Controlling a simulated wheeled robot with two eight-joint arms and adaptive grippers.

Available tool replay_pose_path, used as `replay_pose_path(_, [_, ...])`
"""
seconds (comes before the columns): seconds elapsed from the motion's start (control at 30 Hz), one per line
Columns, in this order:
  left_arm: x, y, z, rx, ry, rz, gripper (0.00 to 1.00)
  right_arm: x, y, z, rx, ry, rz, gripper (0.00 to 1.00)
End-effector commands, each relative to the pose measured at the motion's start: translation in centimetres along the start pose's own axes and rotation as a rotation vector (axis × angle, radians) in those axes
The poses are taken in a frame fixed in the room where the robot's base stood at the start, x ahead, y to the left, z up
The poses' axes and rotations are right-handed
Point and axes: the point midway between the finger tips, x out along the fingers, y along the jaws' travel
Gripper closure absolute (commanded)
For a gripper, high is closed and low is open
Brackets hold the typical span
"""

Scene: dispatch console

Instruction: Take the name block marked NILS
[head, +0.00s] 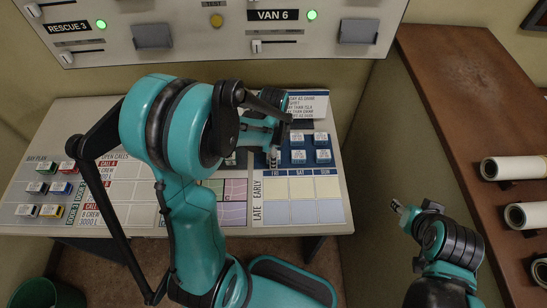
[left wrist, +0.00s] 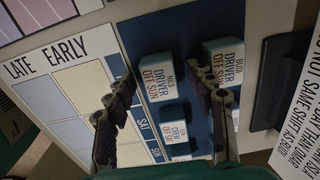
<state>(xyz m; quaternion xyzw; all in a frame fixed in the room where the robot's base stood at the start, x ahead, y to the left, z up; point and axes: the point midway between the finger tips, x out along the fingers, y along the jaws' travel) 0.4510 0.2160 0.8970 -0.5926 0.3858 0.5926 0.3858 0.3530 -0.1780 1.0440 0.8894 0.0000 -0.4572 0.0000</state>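The NILS block (left wrist: 168,78), white-topped with blue sides and marked DRIVER, OFF SUN, stands on the dark blue area of the board in the left wrist view. My left gripper (left wrist: 164,84) is open, with its two fingers apart and the NILS block showing between them; I cannot tell how far above it they are. In the head view my left gripper (head: 273,158) is over the blue block area, and its arm hides part of the board, so I cannot pick out the NILS block there. My right gripper (head: 399,208) is off the board at the right; its fingers are too small to read.
A BUDI block (left wrist: 224,58) stands close beside the right finger, and a CREW block (left wrist: 174,132) lies nearer. Several blue blocks (head: 298,156) stand right of my left gripper. A printed rules card (head: 310,104) stands behind. A LATE/EARLY grid (head: 302,211) is in front.

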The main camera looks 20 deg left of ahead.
Motion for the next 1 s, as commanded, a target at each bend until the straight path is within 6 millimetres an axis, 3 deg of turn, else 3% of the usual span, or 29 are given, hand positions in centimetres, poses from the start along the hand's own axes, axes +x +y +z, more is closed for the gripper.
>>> replay_pose_path(0.03, [0.0, 0.0, 0.0, 0.000, 0.000, 0.000, 0.61, 0.0, 0.0, 0.0, 0.000, 0.000, 0.000, 0.60])
replay_pose_path(0.17, [0.0, 0.0, 0.0, 0.000, 0.000, 0.000, 0.93, 0.0, 0.0, 0.0, 0.000, 0.000, 0.000, 0.60])
replay_pose_path(0.57, [-0.4, 0.0, 0.0, 0.000, 0.000, 0.000, 0.94, -0.2, 0.0, -0.1, 0.000, 0.000, 0.000, 0.60])
replay_pose_path(0.77, [-2.7, 0.0, 0.0, 0.000, 0.000, 0.000, 0.94, -1.0, 0.0, -0.7, 0.000, 0.000, 0.000, 0.60])
replay_pose_path(0.87, [-4.8, 0.0, 0.0, 0.000, 0.000, 0.000, 0.94, -1.8, 0.0, -1.3, 0.000, 0.000, 0.000, 0.60])
replay_pose_path(1.0, [-6.4, 2.1, -2.8, 0.007, 0.000, 0.000, 0.94, -2.4, 0.0, -1.7, 0.000, 0.000, 0.000, 0.60])
